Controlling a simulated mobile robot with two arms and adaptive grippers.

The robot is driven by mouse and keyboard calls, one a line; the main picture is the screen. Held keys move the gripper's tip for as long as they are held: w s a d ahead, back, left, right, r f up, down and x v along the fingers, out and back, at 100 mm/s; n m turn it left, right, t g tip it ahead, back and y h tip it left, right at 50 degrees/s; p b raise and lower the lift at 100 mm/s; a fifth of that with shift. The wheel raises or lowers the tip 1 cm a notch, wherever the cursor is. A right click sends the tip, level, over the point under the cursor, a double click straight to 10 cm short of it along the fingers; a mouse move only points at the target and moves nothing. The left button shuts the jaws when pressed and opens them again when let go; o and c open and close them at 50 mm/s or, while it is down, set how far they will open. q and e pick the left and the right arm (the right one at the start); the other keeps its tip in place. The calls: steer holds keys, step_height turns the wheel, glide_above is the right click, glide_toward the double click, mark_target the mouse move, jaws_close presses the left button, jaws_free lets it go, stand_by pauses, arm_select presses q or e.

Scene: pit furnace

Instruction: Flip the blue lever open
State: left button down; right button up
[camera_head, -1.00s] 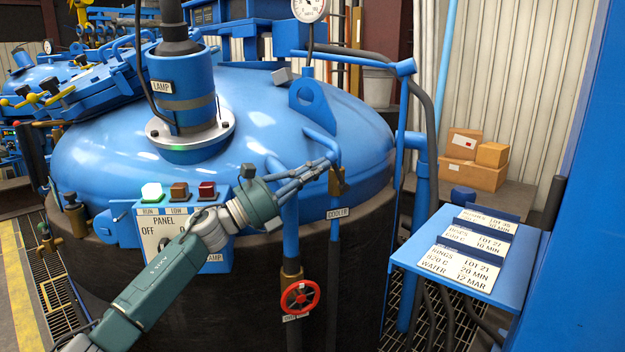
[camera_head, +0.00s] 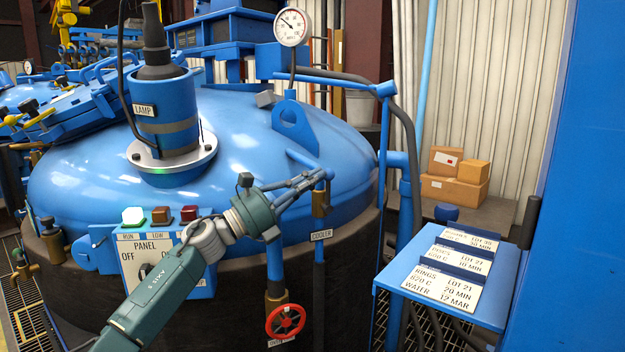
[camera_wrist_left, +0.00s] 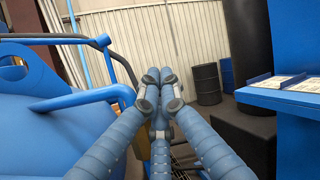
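A blue bent bar (camera_head: 303,158) rises off the domed furnace lid and turns down to a brass valve (camera_head: 320,203) above the COOLER label (camera_head: 321,235). I cannot tell whether this bar is the blue lever or a fixed pipe; no other lever shows clearly here. My left gripper (camera_head: 318,178) reaches over the lid's edge with its fingertips beside the bend. In the left wrist view, its fingers (camera_wrist_left: 160,85) converge with the tips together, and the blue bar (camera_wrist_left: 85,99) passes at the left finger. Nothing shows held between them; contact is unclear. My right gripper is out of view.
A panel (camera_head: 150,255) with lit buttons is behind my left forearm. A red handwheel (camera_head: 285,321) is below the gripper. A blue shelf with cards (camera_head: 390,283) stands at right. A lamp housing (camera_head: 165,110) rises from the lid.

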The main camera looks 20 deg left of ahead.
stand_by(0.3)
arm_select(q)
steer(key=v, duration=1.2)
